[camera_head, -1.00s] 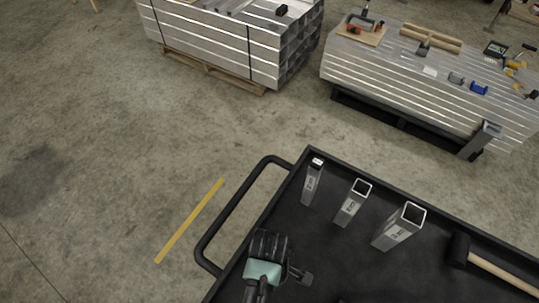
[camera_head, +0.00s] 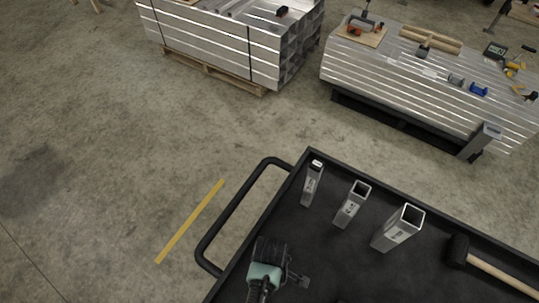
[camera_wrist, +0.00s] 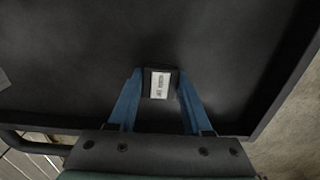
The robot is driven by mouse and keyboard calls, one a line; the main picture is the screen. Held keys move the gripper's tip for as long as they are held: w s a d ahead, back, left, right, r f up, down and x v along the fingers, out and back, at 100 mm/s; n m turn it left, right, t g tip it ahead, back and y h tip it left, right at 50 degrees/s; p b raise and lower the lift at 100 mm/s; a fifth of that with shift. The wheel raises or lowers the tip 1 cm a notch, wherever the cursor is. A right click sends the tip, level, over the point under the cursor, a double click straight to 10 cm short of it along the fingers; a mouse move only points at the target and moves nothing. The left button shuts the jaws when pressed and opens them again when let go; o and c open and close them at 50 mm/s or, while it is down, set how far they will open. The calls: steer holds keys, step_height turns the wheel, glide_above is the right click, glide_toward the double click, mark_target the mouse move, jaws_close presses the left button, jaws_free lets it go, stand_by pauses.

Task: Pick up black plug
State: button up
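The black plug (camera_wrist: 160,71), a small dark block with a white printed label facing the wrist camera, sits between the two blue fingers of my gripper (camera_wrist: 160,76) in the wrist view. The fingers stand apart, one on each side of it, close to its edges. I cannot tell if they touch it. In the head view my gripper (camera_head: 270,250) is over the left part of the black tray-like cart top, and the plug is hidden there.
The black cart (camera_head: 420,268) has a raised rim and a handle on its left. Three metal tube pieces (camera_head: 312,185) (camera_head: 352,205) (camera_head: 398,230) stand on it behind and right of my gripper. A mallet (camera_head: 460,250) lies at the right. Aluminium stacks (camera_head: 420,85) stand beyond.

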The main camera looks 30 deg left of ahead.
jaws_close()
